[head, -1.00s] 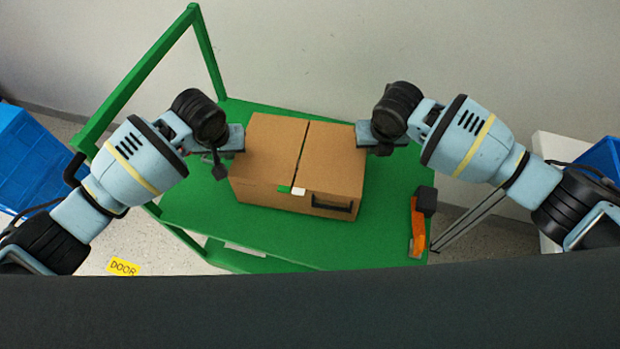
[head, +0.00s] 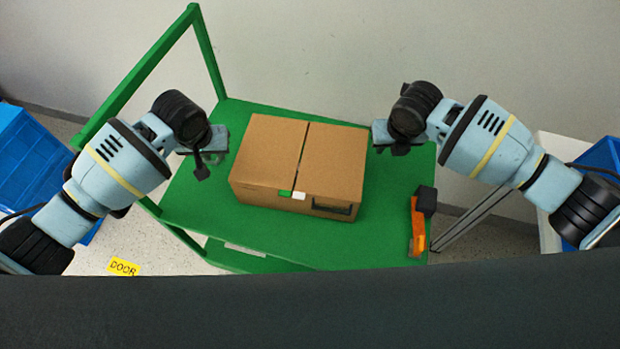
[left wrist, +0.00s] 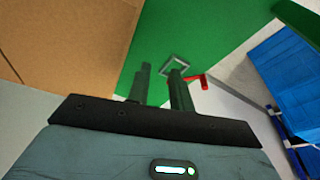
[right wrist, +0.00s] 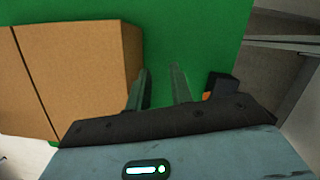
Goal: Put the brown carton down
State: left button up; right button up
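The brown carton (head: 268,152) sits flat on the green cart top (head: 395,190) in the head view, with a green and a white patch on its front edge. My left gripper (head: 216,140) is beside the carton's left side, with a gap between them. My right gripper (head: 382,134) is beside its right side, also apart from it. The left wrist view shows the carton (left wrist: 75,35) left of my two separated, empty fingers. The right wrist view shows the carton (right wrist: 85,68) left of the other separated, empty fingers. Neither gripper touches the carton.
An orange and black tool (head: 417,225) stands on the cart's right front. The cart's green handle frame (head: 145,78) rises at the left. Blue bins (head: 30,160) are at the far left, and another (head: 603,158) at the right. A wall is behind.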

pick_arm(q)
jog(key=shift+r, duration=0.15)
jog(key=v, duration=1.1)
jog(key=shift+r, duration=0.4)
jog(key=shift+s, duration=0.15)
pick_arm(e)
jog(key=shift+r, duration=0.15)
jog(key=v, duration=1.1)
jog(key=shift+r, duration=0.4)
jog(key=shift+s, duration=0.15)
